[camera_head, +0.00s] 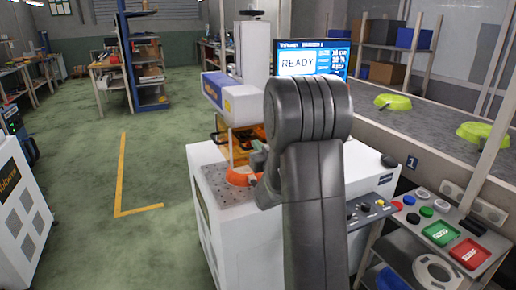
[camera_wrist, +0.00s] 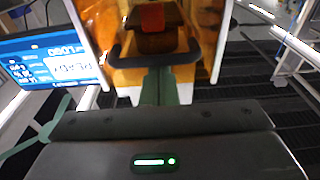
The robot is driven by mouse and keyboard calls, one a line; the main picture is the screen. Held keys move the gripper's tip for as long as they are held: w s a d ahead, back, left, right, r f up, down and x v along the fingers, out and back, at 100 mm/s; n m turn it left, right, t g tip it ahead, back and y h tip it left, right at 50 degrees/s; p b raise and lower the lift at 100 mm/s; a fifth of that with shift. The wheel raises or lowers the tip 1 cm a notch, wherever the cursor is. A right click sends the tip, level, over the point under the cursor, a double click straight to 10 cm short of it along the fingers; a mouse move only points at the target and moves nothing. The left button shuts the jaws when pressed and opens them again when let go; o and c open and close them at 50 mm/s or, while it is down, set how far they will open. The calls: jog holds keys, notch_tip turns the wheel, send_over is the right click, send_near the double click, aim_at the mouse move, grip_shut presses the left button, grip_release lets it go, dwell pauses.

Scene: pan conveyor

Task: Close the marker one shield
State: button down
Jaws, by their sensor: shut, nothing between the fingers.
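The marker is a white machine with a blue-and-white head (camera_head: 230,97) on a white cabinet. Its orange see-through shield (camera_head: 240,138) shows below the head, partly hidden by my arm. In the wrist view the shield (camera_wrist: 98,22) fills the upper middle, with a dark handle bar (camera_wrist: 190,57) across its front. My gripper (camera_wrist: 166,76) is shut and empty, its green fingertips at the middle of the handle bar; I cannot tell whether they touch it. In the head view my gripper (camera_head: 257,162) is beside the shield. An orange round pan (camera_head: 240,177) shows below the shield.
A screen (camera_head: 310,60) reading READY stands behind my arm. At right are a conveyor (camera_head: 440,118) with green pans (camera_head: 392,102) and a button panel (camera_head: 440,230). The green floor at left is open.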

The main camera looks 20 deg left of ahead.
jog(key=shift+f+b, duration=2.3)
jog(key=shift+f, duration=0.35)
notch_tip(320, 180, up, 4)
jog(key=p, duration=0.2)
jog(key=r+b+v, duration=0.1)
jog(key=v, duration=0.8)
jog(key=shift+f, duration=0.45)
jog(key=shift+s, duration=0.1)
